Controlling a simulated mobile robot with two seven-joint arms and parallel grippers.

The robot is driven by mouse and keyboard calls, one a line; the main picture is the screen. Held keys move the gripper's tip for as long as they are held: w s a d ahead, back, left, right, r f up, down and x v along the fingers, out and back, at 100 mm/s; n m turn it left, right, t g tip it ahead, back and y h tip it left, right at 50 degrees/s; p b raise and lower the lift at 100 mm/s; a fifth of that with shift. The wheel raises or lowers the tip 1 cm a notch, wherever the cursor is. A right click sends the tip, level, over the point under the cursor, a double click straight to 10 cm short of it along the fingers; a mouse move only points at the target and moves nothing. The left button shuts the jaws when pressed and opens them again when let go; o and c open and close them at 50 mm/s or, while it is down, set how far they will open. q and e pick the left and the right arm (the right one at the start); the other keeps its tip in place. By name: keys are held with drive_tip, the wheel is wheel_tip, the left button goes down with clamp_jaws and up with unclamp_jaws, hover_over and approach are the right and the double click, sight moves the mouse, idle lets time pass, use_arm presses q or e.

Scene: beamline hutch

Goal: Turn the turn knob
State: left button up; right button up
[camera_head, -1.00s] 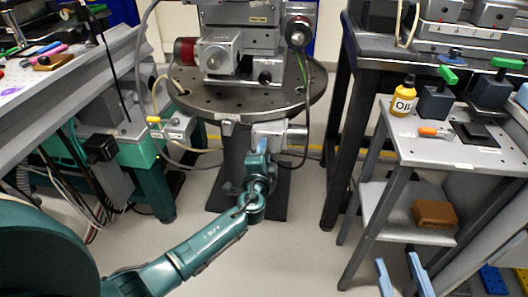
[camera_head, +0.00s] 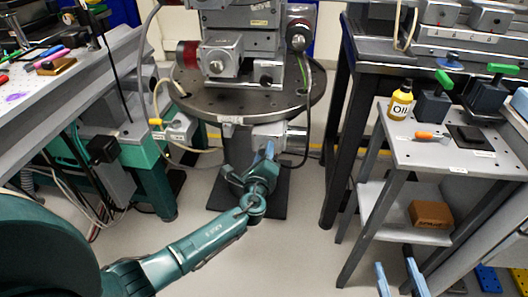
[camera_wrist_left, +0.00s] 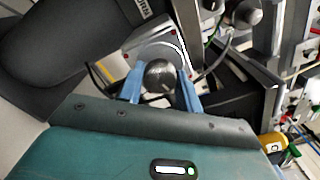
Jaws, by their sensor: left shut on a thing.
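The turn knob (camera_wrist_left: 160,76) is a round, dark metallic knob in front of a pale round dial in the left wrist view. My left gripper (camera_wrist_left: 161,80) has one blue finger on each side of it and is shut on it. In the head view my left gripper (camera_head: 267,151) reaches up under the round table's edge, by a grey housing (camera_head: 294,136); the knob itself is hidden there. My right gripper (camera_head: 398,277) shows as two blue fingers spread apart, empty, at the bottom edge of the head view.
A round perforated table (camera_head: 246,105) carries stage equipment above the left gripper. A grey cart (camera_head: 445,152) with an oil bottle (camera_head: 400,100) and a brown box (camera_head: 431,214) stands right. A green-legged bench (camera_head: 150,170) is left. Cables hang beside the round table.

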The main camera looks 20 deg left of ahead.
use_arm(q)
drive_tip(key=shift+r+m, duration=0.1)
drive_tip(key=shift+m, duration=0.5)
use_arm(e)
drive_tip(key=shift+d+r, duration=0.1)
use_arm(q)
drive_tip(key=o, duration=0.6)
drive_tip(key=shift+w, duration=0.1)
drive_tip(key=o, duration=0.4)
use_arm(e)
drive_tip(key=shift+f, duration=0.2)
